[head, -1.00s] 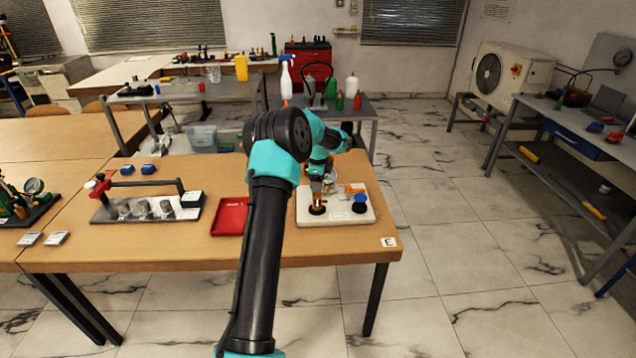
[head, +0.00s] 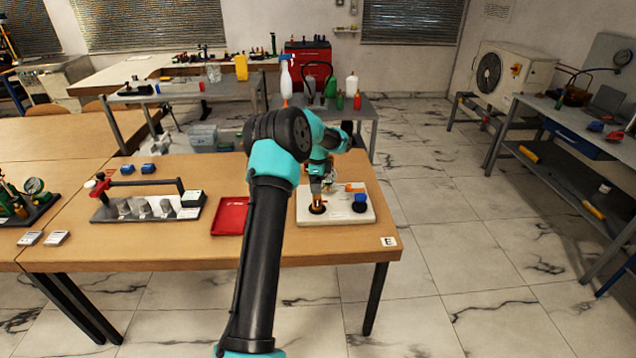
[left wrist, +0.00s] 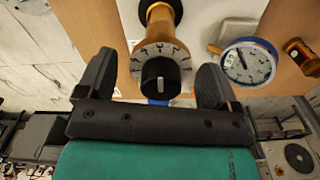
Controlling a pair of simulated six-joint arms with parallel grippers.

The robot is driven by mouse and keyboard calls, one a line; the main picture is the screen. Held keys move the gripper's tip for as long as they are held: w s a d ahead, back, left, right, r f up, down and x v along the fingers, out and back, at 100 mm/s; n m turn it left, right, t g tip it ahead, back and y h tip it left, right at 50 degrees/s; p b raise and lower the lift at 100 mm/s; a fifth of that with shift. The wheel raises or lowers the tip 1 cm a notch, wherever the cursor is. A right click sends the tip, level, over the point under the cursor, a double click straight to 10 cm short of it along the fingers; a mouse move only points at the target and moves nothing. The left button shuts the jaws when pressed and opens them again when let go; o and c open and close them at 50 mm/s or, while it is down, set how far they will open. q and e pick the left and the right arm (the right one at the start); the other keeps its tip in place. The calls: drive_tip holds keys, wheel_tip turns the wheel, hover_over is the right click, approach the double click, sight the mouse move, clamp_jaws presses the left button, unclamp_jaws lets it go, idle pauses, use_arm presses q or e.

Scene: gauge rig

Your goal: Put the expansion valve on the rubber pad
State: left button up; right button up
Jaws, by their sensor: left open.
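The expansion valve (head: 317,203) is a small brass body on the white board on the table. In the left wrist view its numbered grey dial and black knob (left wrist: 160,77) face the camera. It appears upright on a round black pad (head: 317,209), which I take to be the rubber pad; the contact is mostly hidden. My left gripper (head: 317,187) is over the valve, pointing down. In the left wrist view its open jaws (left wrist: 157,66) stand on either side of the dial, with a gap visible on each side. My right gripper is not in view.
A round gauge (left wrist: 249,63) is close to the right finger. A red tray (head: 230,216) and a metal rack (head: 150,208) stand to the left.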

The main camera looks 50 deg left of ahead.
use_arm(q)
wheel_tip(320, 180, up, 12)
idle(0.6)
